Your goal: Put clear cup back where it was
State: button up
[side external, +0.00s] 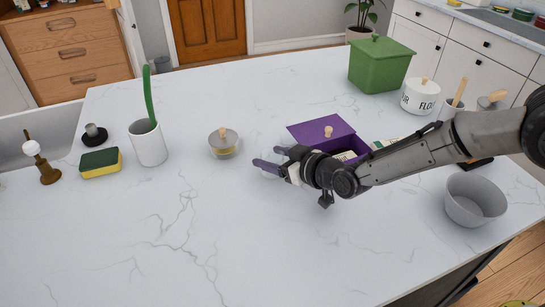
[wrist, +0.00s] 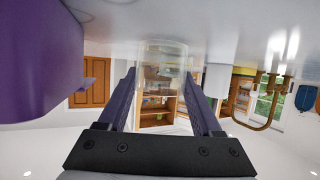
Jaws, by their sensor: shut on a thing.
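My gripper (side external: 268,168) is low over the white counter, pointing left, with its two purple fingers around the clear cup (side external: 269,174). The cup is see-through and mostly hidden in the side view. In the wrist view the clear cup (wrist: 163,58) shows between the fingertips of my gripper (wrist: 162,80), which are shut on it. The wrist picture is upside down, with the counter at the top. The cup's end is close to the counter; I cannot tell whether it touches.
A purple box (side external: 322,133) stands right behind my gripper; it fills the left of the wrist view (wrist: 40,50). A white holder (side external: 149,146), sponge (side external: 100,163) and grey bowl (side external: 474,200) stand farther off. The front counter is clear.

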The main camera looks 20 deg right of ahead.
jog(key=shift+f, duration=0.15)
jog(key=o, duration=1.5)
jog(key=shift+f, duration=0.1)
jog(key=shift+s+r, duration=0.25)
jog(key=shift+r, duration=0.05)
jog(key=v, duration=1.1)
jog(key=shift+s+d, duration=0.15)
jog(key=shift+s, duration=0.05)
